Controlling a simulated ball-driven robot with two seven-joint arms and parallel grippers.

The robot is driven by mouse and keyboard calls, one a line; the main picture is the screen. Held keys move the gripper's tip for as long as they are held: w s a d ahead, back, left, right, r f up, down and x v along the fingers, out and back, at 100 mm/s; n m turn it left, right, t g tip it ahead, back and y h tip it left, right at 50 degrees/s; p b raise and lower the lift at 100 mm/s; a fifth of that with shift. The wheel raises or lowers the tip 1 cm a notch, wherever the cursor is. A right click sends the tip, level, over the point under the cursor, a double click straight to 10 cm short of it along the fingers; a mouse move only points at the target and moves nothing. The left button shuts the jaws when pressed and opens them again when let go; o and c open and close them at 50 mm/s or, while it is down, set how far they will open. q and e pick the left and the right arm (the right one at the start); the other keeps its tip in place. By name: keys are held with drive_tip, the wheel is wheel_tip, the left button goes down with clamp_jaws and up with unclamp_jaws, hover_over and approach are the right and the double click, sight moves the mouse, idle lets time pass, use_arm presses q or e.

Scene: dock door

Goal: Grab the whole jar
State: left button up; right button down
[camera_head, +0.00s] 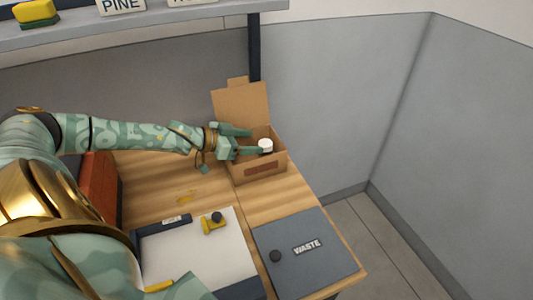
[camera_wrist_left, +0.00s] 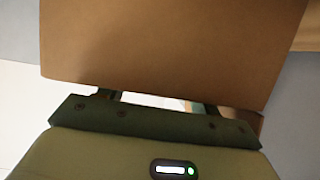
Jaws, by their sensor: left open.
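A jar with a white top (camera_head: 265,145) stands inside an open cardboard box (camera_head: 262,171) at the back of the wooden table. Only its upper part shows; the box wall hides the rest. My left gripper (camera_head: 254,141) reaches over the box from the left. Its fingers are open, with the tips close to the jar's left side; I cannot tell whether they touch it. In the left wrist view a brown cardboard surface (camera_wrist_left: 170,45) fills most of the picture and hides the fingertips. My right gripper is not in view.
The box's raised flap (camera_head: 241,103) stands behind my left gripper. A grey lid marked WASTE (camera_head: 315,268) lies at the front right. A white board with a yellow clip (camera_head: 214,222) is at the front. A shelf (camera_head: 150,32) hangs overhead.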

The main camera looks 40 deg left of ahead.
sight(265, 143)
use_arm(q)
drive_tip(key=shift+b+x, duration=0.5)
drive_tip(key=shift+x, duration=1.25)
drive_tip(key=shift+s+d+f, duration=0.1)
drive_tip(key=shift+f, duration=0.05)
drive_tip(key=c, duration=1.2)
drive_tip(key=shift+o, duration=0.2)
